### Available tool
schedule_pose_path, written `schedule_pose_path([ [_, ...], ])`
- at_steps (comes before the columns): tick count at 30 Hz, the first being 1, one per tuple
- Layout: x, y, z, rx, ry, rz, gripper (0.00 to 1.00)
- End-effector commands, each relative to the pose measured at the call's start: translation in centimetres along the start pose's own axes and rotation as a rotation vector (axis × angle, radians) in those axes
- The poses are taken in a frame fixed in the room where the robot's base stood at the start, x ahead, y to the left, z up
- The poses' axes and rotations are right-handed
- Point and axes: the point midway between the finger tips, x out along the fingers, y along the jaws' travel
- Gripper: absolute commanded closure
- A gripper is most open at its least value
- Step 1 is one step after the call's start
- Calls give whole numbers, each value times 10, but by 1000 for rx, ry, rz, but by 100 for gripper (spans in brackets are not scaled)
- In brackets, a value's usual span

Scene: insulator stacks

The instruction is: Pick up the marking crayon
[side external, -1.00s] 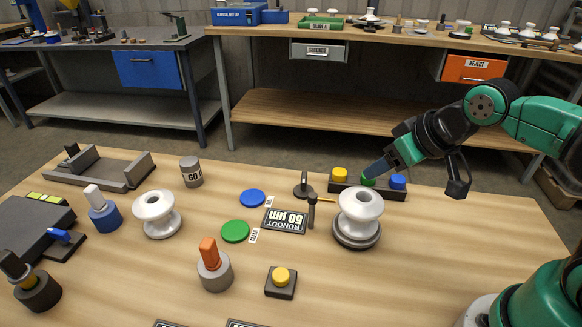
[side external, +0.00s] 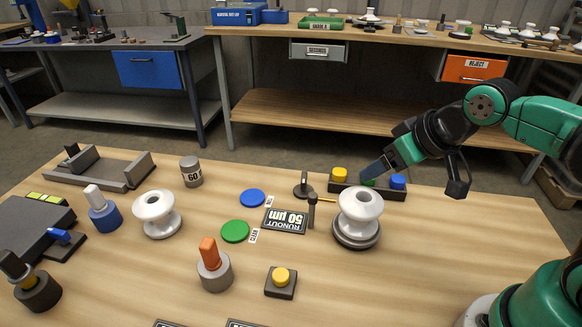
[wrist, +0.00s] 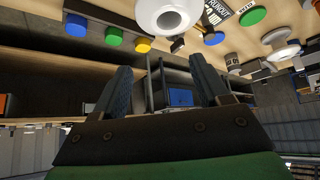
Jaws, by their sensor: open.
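An orange block-like stick (side external: 208,250), which looks like the marking crayon, stands upright in a grey round holder (side external: 215,275) on the near middle of the table. I cannot read any label on it. My gripper (side external: 372,172) is far to its right and behind it, tilted down-left by the button box. In the wrist view my gripper (wrist: 162,78) shows two dark blue fingers spread apart with nothing between them. I cannot make out the orange stick clearly in the wrist view.
A white insulator (side external: 360,205) stands on a grey base in front of my gripper, beside a dial stand (side external: 312,208). The button box (side external: 400,192) lies close by. A yellow button (side external: 281,276) and another insulator (side external: 157,214) flank the orange stick. The table's right side is clear.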

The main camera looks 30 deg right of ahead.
Motion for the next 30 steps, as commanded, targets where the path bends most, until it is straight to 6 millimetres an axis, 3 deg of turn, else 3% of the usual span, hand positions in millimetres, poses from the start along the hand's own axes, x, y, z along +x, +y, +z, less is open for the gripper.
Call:
schedule_pose_path([
  [5, -1, -13, -12, -47, -40, -27, 32],
  [8, 0, -33, -30, -119, -102, -65, 32],
  [12, 9, -75, -54, -253, -213, -123, 32],
  [17, 26, -132, -68, -414, -339, -178, 32],
  [24, 57, -218, -57, -644, -506, -230, 32],
  [30, 70, -253, -40, -744, -577, -242, 32],
])
